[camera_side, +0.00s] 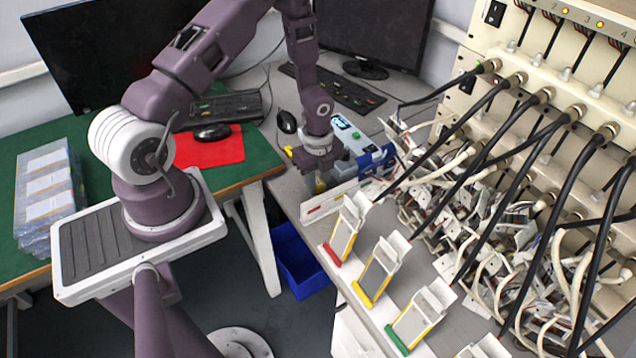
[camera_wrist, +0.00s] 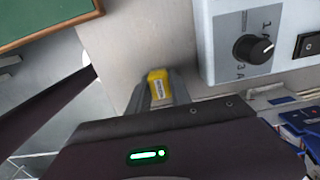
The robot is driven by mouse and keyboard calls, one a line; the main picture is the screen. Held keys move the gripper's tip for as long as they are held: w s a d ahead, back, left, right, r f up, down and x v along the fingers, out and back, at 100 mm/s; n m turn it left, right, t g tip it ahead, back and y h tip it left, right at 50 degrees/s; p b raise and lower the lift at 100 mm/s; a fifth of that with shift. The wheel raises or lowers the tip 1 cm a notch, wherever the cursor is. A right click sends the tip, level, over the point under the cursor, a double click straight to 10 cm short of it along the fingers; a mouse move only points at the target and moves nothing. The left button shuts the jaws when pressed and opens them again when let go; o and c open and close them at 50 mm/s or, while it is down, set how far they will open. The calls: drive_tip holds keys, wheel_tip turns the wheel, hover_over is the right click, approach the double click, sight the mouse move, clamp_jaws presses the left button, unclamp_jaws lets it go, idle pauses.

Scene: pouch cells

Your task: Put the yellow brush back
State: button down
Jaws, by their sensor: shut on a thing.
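In the side view my gripper (camera_side: 318,184) points down over the grey bench, just left of the blue and white instrument. The brush's lower part is hidden, and I cannot tell whether it touches the bench.
The instrument (camera_side: 357,140) stands close to the right of my gripper; its knob (camera_wrist: 253,48) shows in the wrist view. Cables and pouch cells (camera_side: 470,200) crowd the right. Red, yellow and green-based stands (camera_side: 380,268) line the front edge. A blue bin (camera_side: 300,262) is below.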

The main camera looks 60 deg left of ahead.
drive_tip(key=c, duration=1.2)
unclamp_jaws()
drive_tip(key=shift+f, duration=0.1)
drive_tip(key=shift+o, duration=0.2)
drive_tip(key=shift+r, duration=0.45)
wheel_tip(320, 180, up, 12)
wheel_tip(320, 180, up, 12)
drive_tip(key=n+t+y, duration=0.1)
drive_tip(key=n+y, duration=0.1)
drive_tip(key=n, duration=0.3)
hover_over(318, 181)
drive_tip(key=s+d, duration=0.2)
drive_tip(key=d, duration=0.1)
drive_tip(key=s+d+r+n+t+h, duration=0.1)
drive_tip(key=s+d+r+n+t, duration=0.1)
drive_tip(key=s+d+r+n, duration=0.2)
drive_tip(key=s+d+r+n+t+h, duration=0.1)
drive_tip(key=s+d+r+n+t, duration=0.1)
drive_tip(key=s+d+r+n, duration=0.3)
drive_tip(key=s+r+n, duration=0.4)
drive_tip(key=s, duration=0.3)
drive_tip(key=shift+s+d+t, duration=0.15)
drive_tip(key=shift+s+t, duration=0.15)
